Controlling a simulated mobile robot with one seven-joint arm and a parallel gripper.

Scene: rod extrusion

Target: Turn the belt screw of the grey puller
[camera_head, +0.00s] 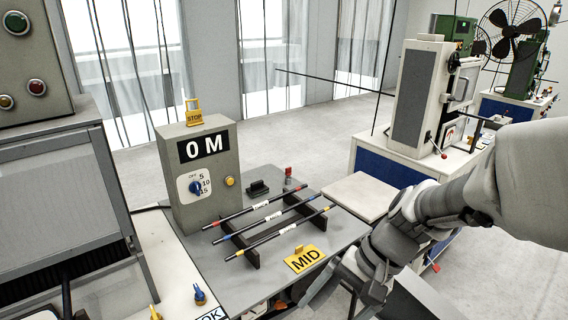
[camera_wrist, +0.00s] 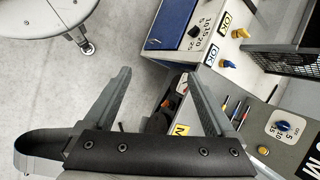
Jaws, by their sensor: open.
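My gripper (camera_wrist: 160,75) is open and empty; its two long grey fingers stand wide apart in the wrist view. A grey box (camera_head: 225,139) with a "0 M" display and a blue dial knob (camera_head: 196,188) stands on that bench. The blue knob also shows in the wrist view (camera_wrist: 283,126), to the right of my fingers and apart from them. I cannot make out a belt screw, nor tell for sure which unit is the grey puller.
Several thin rods (camera_head: 262,221) lie across a black rack on the bench, with a yellow MID sign (camera_head: 305,259) in front. A white machine (camera_head: 466,85) stands at the back right, a fan (camera_head: 513,31) behind it. Grey floor is clear behind the bench.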

